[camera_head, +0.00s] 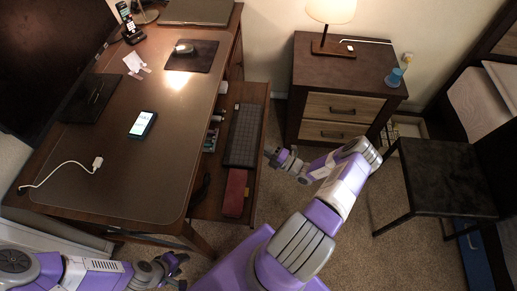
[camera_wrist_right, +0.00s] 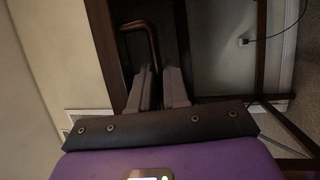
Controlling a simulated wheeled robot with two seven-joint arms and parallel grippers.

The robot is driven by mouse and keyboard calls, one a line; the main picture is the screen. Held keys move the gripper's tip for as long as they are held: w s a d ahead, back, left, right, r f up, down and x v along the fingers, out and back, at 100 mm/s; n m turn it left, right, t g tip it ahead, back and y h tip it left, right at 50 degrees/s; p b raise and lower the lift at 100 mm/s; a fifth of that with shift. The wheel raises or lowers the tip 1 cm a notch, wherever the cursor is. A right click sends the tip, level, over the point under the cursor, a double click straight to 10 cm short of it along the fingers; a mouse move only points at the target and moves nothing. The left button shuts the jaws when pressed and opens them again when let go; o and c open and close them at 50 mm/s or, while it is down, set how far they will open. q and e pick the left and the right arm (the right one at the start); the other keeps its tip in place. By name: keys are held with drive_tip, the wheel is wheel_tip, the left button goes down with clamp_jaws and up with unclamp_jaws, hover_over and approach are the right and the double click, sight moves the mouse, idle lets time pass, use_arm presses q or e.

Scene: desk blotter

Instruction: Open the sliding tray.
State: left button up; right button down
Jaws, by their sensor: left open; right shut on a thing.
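The sliding tray (camera_head: 254,150) sticks out from under the right side of the desk, with a gap of its surface showing. My right gripper (camera_head: 270,154) is at the tray's outer edge in the head view. In the right wrist view its two fingers (camera_wrist_right: 160,88) are shut on a bent copper-coloured handle (camera_wrist_right: 142,32), whose lower end goes between them. The handle is too small or hidden to make out in the head view. My left gripper (camera_head: 182,266) is open and empty, low at the left beside the desk's front.
The tray carries a dark keyboard (camera_head: 243,136), a red case (camera_head: 235,193) and small items. The desk (camera_head: 120,180) holds a phone (camera_head: 142,125), a mouse and a monitor. A nightstand (camera_head: 337,85) and a black chair (camera_head: 445,177) stand to the right. Carpet lies between.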

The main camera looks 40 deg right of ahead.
drive_tip(key=c, duration=1.5)
unclamp_jaws()
drive_tip(key=shift+p+v, duration=0.55)
drive_tip(key=shift+v, duration=3.2)
